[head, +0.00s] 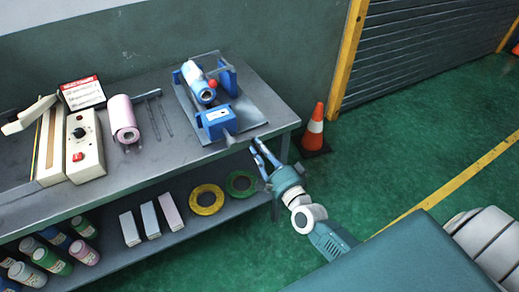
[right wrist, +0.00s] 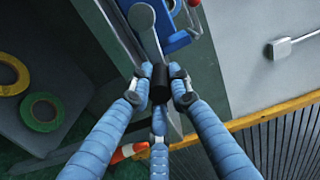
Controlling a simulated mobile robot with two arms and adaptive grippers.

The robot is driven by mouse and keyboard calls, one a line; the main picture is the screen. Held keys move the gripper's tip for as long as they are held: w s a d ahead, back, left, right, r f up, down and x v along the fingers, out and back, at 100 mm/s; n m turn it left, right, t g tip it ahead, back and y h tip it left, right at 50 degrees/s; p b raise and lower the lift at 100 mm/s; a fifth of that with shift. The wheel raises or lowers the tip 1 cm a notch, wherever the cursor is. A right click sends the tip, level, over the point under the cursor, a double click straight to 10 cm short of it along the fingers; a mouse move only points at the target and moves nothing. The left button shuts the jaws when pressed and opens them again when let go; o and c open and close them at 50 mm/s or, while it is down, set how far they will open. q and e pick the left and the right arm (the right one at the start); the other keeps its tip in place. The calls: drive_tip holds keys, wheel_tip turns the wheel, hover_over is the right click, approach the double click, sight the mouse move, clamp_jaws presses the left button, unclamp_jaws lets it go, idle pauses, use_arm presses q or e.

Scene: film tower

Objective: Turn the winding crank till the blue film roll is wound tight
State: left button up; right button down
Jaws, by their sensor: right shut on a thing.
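The blue film roll (head: 199,84) lies between blue brackets on a metal base plate (head: 256,99) on the bench; how tightly it is wound I cannot tell. A blue housing (head: 216,121) stands at the plate's near end. The grey crank arm (right wrist: 144,28) reaches down from the winder to a black crank handle (right wrist: 159,82). My right gripper (head: 257,147) is at the bench's right end. In the right wrist view its fingers (right wrist: 160,90) are closed around the black handle. The handle is hidden in the head view. My left gripper is out of view.
A pink roll (head: 122,119), a control box (head: 84,147) and a red-and-white carton (head: 82,93) stand left on the bench. Yellow (head: 206,199) and green (head: 241,183) tape rings lie on the lower shelf. An orange cone (head: 315,130) stands just right of the bench.

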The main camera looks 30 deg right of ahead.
drive_tip(key=shift+a+f+m+b, duration=0.2)
drive_tip(key=shift+f+m+b, duration=0.5)
drive_tip(key=shift+m, duration=0.3)
drive_tip(key=shift+a+f+m+b, duration=0.2)
drive_tip(key=shift+f+m+b, duration=0.5)
drive_tip(key=shift+m, duration=0.3)
drive_tip(key=c, duration=1.6)
unclamp_jaws()
drive_tip(key=shift+c, duration=0.2)
drive_tip(key=shift+s+r, duration=0.1)
drive_tip(key=shift+s, duration=0.05)
drive_tip(key=s, duration=1.1)
drive_tip(key=shift+s+d, duration=0.2)
drive_tip(key=shift+s, duration=0.2)
